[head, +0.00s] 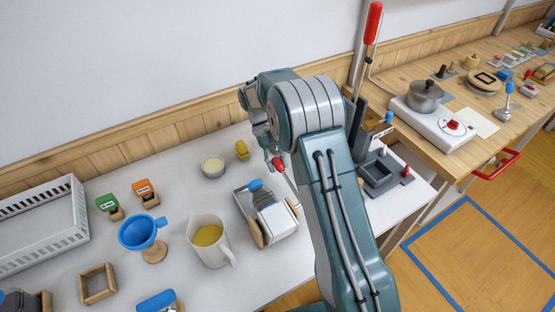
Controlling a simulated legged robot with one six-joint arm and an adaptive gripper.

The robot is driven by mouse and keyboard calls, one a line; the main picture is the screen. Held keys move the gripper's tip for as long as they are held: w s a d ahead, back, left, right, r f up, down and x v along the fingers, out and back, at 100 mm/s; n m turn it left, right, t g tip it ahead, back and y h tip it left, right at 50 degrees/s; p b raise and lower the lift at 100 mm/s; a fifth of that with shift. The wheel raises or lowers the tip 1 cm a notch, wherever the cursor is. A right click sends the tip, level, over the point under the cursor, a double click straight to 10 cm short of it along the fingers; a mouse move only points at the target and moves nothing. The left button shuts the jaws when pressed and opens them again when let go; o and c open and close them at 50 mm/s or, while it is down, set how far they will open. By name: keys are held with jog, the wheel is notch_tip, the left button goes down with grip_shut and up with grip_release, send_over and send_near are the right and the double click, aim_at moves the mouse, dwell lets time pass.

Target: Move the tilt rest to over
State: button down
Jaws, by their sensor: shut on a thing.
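The tilt rest (256,233) stands on the white table in the middle of the head view. It appears as a grey cradle with wooden side pieces, and a pale jar with a blue tap or cap (256,184) seems to lie in it. A thin rod with a red knob (278,163) rises at its far right side. My gripper (273,158) is shut on the red knob, above and behind the rest. My arm partly hides the area right of the rest, and the fingertips are small in view.
A pitcher with yellow contents (208,240) stands close left of the rest. A blue funnel (140,233) is further left, with a white crate (40,230) beyond. A small bowl (213,166) sits behind. A tall red-handled lever (373,22) stands right of my arm.

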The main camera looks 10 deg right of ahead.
jog(key=shift+a+f, duration=0.1)
jog(key=shift+f, duration=0.65)
jog(key=shift+c, duration=2)
grip_release()
jog(key=shift+w, duration=0.1)
jog(key=v, duration=1.2)
jog(key=shift+a, duration=0.1)
